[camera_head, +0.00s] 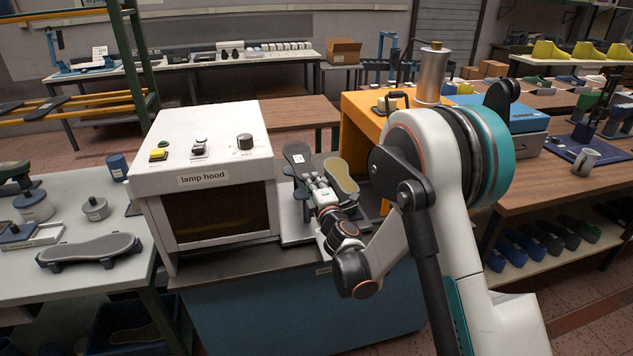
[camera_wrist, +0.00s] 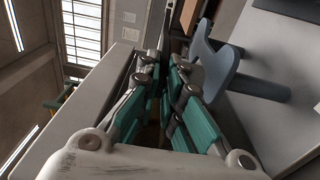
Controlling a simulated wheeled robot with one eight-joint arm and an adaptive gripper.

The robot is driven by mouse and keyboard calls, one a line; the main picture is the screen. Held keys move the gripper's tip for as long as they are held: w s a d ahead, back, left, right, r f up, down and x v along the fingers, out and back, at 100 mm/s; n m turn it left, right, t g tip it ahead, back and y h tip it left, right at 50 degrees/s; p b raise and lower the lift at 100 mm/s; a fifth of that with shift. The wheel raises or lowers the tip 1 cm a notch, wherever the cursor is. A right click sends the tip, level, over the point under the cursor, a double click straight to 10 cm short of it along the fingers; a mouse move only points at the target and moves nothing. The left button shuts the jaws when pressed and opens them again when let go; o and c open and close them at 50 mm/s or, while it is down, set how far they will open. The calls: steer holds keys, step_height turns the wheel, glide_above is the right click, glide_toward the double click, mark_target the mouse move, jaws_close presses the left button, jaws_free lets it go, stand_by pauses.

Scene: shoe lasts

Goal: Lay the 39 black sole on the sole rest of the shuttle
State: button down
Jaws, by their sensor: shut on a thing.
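The dark sole (camera_head: 295,151) with a small white label shows in the head view just beyond my gripper (camera_head: 308,180). My gripper is shut on its near end, above the left part of the shuttle (camera_head: 290,232). The shuttle is a light grey plate in front of the lamp hood's right side. An olive-topped sole-shaped piece (camera_head: 341,175) lies to the right of my gripper, over the shuttle. In the wrist view my gripper's teal-padded fingers (camera_wrist: 165,62) are close together. A blue-grey curved support (camera_wrist: 222,65) stands beside them. Whether the dark sole touches a rest is hidden.
The white lamp hood (camera_head: 205,180) stands close on the left. An orange housing (camera_head: 362,130) stands behind the shuttle on the right. A grey sole on a stand (camera_head: 90,249) is on the left table. The right bench (camera_head: 545,185) holds a mug (camera_head: 585,161).

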steer(key=shift+f, duration=0.1)
stand_by(0.3)
step_height(320, 180, down, 7)
steer(key=b, duration=0.8)
stand_by(1.3)
steer(key=c, duration=1.7)
jaws_free()
steer(key=shift+o, duration=0.5)
steer(key=o, duration=0.5)
